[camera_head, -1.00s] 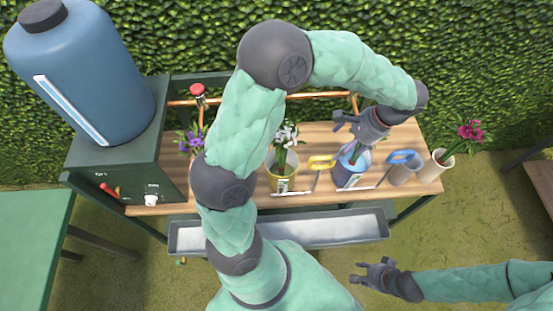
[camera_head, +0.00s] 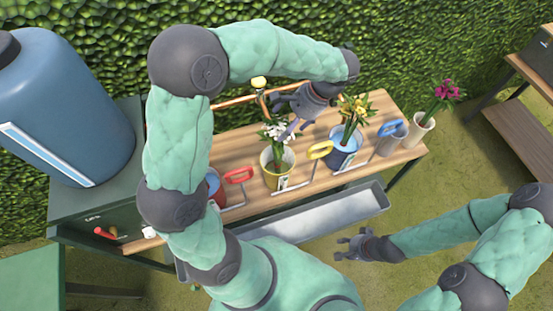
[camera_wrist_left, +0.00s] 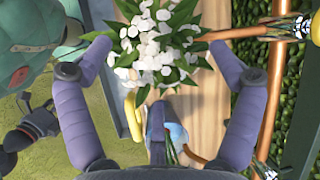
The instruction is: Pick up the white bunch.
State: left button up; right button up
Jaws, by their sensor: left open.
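My right gripper (camera_head: 345,246) is open and empty in front of the bench, far from the flowers.
A blue pot (camera_head: 346,158) with yellow flowers (camera_head: 354,108) stands to the right, then a grey pot (camera_head: 391,142) and a beige pot with magenta flowers (camera_head: 446,90). A red-handled pot (camera_head: 216,188) is left. A copper pipe (camera_head: 235,99) runs behind. A grey trough (camera_head: 310,216) lies in front.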

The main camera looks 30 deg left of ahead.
aim_at(277, 137)
pick_arm(q)
jog(key=shift+s+a+f, duration=0.2)
jog(key=shift+a+f, duration=0.05)
jog(key=shift+f, duration=0.25)
jog(key=x, duration=0.1)
jog(key=b+x, duration=0.1)
jog(key=x, duration=0.1)
jog(key=b+x, duration=0.1)
jog(key=shift+s+d+f, duration=0.2)
jog(key=shift+s, duration=0.15)
jog(key=shift+s+a+f+b, duration=0.1)
jog(key=shift+a+f+b, duration=0.15)
jog(key=shift+f+b, duration=0.15)
jog(key=c, duration=1.7)
notch_tip(277, 137, up, 10)
jog(key=p, duration=0.4)
jog(key=shift+r, duration=0.15)
